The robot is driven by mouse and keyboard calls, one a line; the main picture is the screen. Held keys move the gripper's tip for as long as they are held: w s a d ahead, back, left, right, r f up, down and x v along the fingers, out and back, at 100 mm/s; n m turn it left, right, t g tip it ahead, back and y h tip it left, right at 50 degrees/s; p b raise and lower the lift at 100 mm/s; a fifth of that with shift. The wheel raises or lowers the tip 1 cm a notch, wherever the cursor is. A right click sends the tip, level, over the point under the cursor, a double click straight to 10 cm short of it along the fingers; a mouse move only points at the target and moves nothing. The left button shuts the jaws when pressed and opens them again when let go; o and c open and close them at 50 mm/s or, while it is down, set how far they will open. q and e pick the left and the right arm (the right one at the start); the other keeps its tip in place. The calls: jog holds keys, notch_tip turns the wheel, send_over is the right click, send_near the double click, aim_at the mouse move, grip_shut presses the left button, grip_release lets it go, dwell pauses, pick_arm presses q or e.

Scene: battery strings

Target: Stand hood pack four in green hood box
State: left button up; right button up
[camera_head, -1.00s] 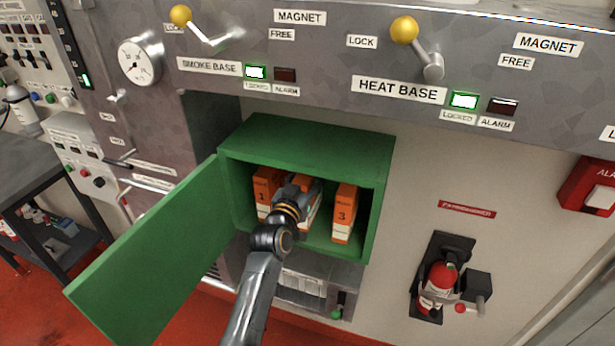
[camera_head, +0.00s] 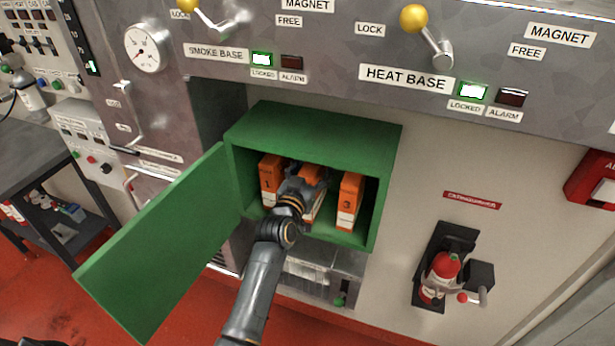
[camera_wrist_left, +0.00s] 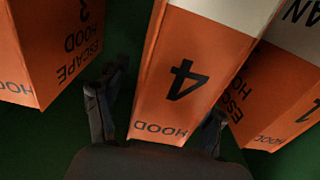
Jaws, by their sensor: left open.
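The green hood box (camera_head: 312,125) is on the wall with its door swung open to the left. Orange and white hood pack four (camera_head: 314,172) stands in it between the other packs, partly hidden by my left gripper (camera_head: 304,187). In the left wrist view, pack four (camera_wrist_left: 185,85) shows its "4" upside down between my two fingers (camera_wrist_left: 158,118). The fingers are open, one on each side of it, with dark gaps beside the pack near the fingertips. Whether the pack's base rests fully on the box floor is hidden. My right gripper is in neither view.
Pack 1 (camera_head: 270,178) stands to the left and pack 3 (camera_head: 349,200) to the right, both close to my fingers. The open green door (camera_head: 160,250) hangs left of my arm. A red extinguisher (camera_head: 440,275) is on the wall at right.

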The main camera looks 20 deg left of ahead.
pick_arm(q)
jog(key=s+b, duration=0.2)
jog(key=s, duration=0.9)
jog(key=s+d+f+g, duration=0.1)
jog(key=s+f+g, duration=0.25)
jog(key=f, duration=0.85)
jog(key=s+d+f+m+g, duration=0.15)
jog(key=s+f, duration=0.25)
jog(key=f, duration=0.9)
jog(key=s+d+f+n+g, duration=0.1)
jog(key=s+f+g, duration=0.25)
jog(key=f, duration=0.85)
jog(key=s+a+f+m+g, duration=0.1)
jog(key=s+f+g, duration=0.1)
jog(key=s+f, duration=0.7)
jog(key=s+a+f+g, duration=0.2)
jog(key=s+f+g, duration=0.1)
jog(key=s+f, duration=0.6)
jog(key=s+a+f+g, duration=0.1)
jog(key=s+a+f, duration=0.1)
jog(key=s, duration=0.8)
jog(key=s+a+f+g, duration=0.2)
jog(key=s+f, duration=0.1)
jog(key=s, duration=0.7)
jog(key=shift+s+y, duration=0.3)
jog(key=shift+a+m+g, duration=0.1)
jog(key=shift+m+g, duration=0.15)
